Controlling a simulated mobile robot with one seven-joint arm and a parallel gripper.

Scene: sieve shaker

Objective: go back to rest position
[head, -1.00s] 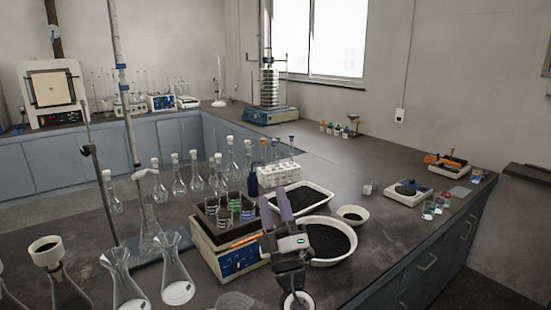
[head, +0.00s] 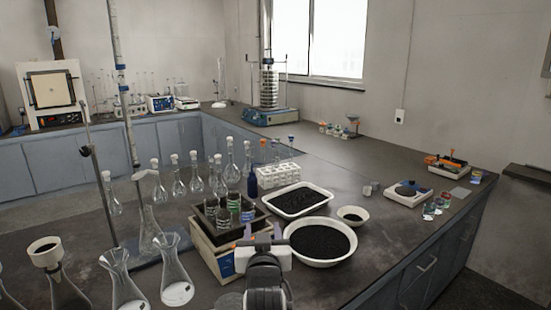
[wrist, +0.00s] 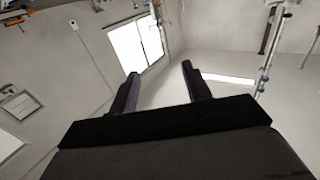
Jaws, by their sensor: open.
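My gripper (head: 262,232) is low in the front middle of the head view, mostly hidden behind my own wrist. In the wrist view my gripper (wrist: 158,72) shows two dark fingers spread apart with nothing between them. The wrist camera looks up at the walls, window and ceiling area. The sieve shaker (head: 269,86), a stack of round metal sieves on a blue base, stands at the back of the bench, far from my gripper.
A white bowl of black grains (head: 320,262) lies just right of my arm. A tray of black grains (head: 298,214) and a shaker box with glass beakers (head: 205,240) are close behind. Glass flasks (head: 175,285) stand at the left.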

